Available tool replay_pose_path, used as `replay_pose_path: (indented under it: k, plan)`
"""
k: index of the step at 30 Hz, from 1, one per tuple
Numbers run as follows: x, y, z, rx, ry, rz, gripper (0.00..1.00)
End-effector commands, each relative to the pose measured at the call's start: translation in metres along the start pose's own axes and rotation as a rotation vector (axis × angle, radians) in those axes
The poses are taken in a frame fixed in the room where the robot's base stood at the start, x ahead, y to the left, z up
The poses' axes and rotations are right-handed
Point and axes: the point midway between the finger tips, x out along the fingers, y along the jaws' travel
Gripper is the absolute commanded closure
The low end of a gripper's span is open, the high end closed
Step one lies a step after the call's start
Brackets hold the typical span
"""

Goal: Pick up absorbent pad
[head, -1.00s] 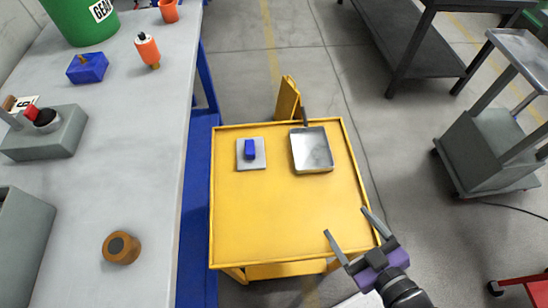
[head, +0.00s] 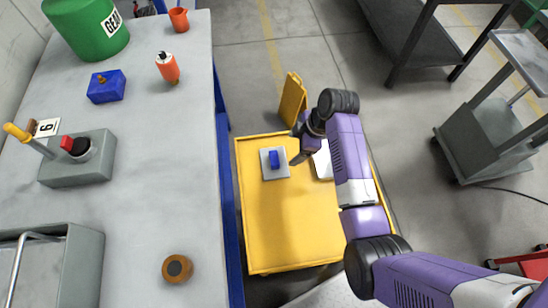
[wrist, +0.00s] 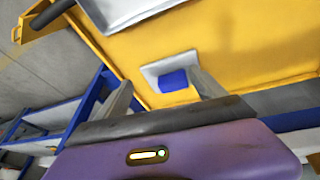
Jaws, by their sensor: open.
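The absorbent pad (head: 283,171), a pale grey square, lies flat on the yellow cart (head: 290,225), left of the metal pan. A small blue block (head: 273,159) sits on its middle. My gripper (head: 294,148) is over the cart at the pad's right edge, open and empty. In the wrist view the pad (wrist: 153,70) and blue block (wrist: 173,80) appear between and beyond my two fingers (wrist: 165,92). The right finger hides part of the pad's side. Whether a finger touches the pad I cannot tell.
A metal pan (head: 322,162) lies on the cart just right of my gripper, partly hidden by my arm; it also shows in the wrist view (wrist: 125,8). A grey workbench (head: 150,200) runs along the left. The cart's front is clear.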

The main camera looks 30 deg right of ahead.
Motion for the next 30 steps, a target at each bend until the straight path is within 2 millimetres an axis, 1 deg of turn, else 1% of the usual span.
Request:
replay_pose_path:
  k: [1, 3, 6, 8, 17, 22, 25, 30]
  plan:
    - [-0.008, 0.002, -0.013, -0.036, 0.019, -0.043, 0.20]
    - [-0.013, -0.001, -0.022, -0.080, 0.038, -0.095, 0.20]
    - [-0.016, -0.004, -0.030, -0.117, 0.056, -0.137, 0.20]
    - [-0.013, -0.006, -0.032, -0.127, 0.060, -0.150, 0.20]
    - [0.014, -0.010, -0.036, -0.130, 0.061, -0.150, 0.20]
    - [0.036, -0.013, -0.042, -0.129, 0.061, -0.152, 0.20]
    - [0.049, -0.014, -0.041, -0.128, 0.060, -0.150, 0.20]
    - [0.059, -0.016, -0.041, -0.128, 0.060, -0.148, 0.20]
